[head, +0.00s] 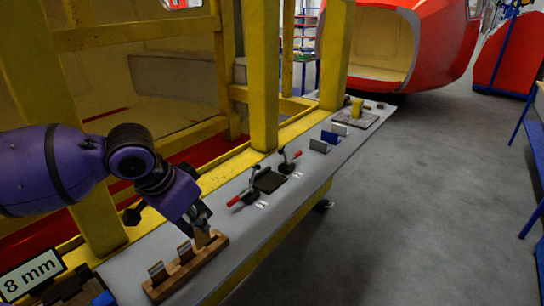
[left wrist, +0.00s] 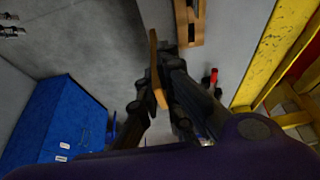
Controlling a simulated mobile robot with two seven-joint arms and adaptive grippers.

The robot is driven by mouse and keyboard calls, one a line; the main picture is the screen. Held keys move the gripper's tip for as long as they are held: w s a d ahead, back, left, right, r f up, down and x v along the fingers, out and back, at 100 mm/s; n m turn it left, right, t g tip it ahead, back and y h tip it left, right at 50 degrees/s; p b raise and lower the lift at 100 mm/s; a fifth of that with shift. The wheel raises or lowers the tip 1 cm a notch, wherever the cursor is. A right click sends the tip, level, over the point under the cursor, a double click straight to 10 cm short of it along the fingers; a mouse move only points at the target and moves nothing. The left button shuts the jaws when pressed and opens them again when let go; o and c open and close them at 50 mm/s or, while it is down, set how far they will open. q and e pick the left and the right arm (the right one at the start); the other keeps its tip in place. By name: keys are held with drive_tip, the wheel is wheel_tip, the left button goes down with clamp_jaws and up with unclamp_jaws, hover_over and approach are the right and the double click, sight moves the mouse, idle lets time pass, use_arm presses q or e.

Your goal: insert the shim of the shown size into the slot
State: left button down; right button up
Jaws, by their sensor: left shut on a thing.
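A sign (head: 30,275) at the lower left of the head view reads "8 mm". My left gripper (head: 203,226) is low over the near end of the bench and shut on a thin tan shim (head: 210,239). The left wrist view shows the shim (left wrist: 156,72) edge-on between the fingers. The shim is at the right end of a wooden rack (head: 208,256); I cannot tell whether it still touches the rack. Two other shims (head: 157,271) (head: 185,251) stand in the rack. A dark block (head: 268,181) lies between two red-handled clamps (head: 247,196) (head: 290,161); its slot cannot be made out. My right gripper is not in view.
The grey bench (head: 250,228) runs along a yellow frame (head: 263,75). Farther along stand grey and blue plates (head: 330,137) and a board with a yellow part (head: 357,107). A blue cabinet (left wrist: 65,130) shows in the left wrist view. The floor right of the bench is clear.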

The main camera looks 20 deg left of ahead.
use_arm(q)
drive_tip(key=w+d+r+n+y, duration=0.1)
drive_tip(key=w+d+r+n, duration=0.1)
drive_tip(key=d, duration=1)
drive_tip(key=shift+w+n+y, duration=0.4)
drive_tip(key=shift+w+n, duration=0.05)
drive_tip(key=shift+n, duration=0.75)
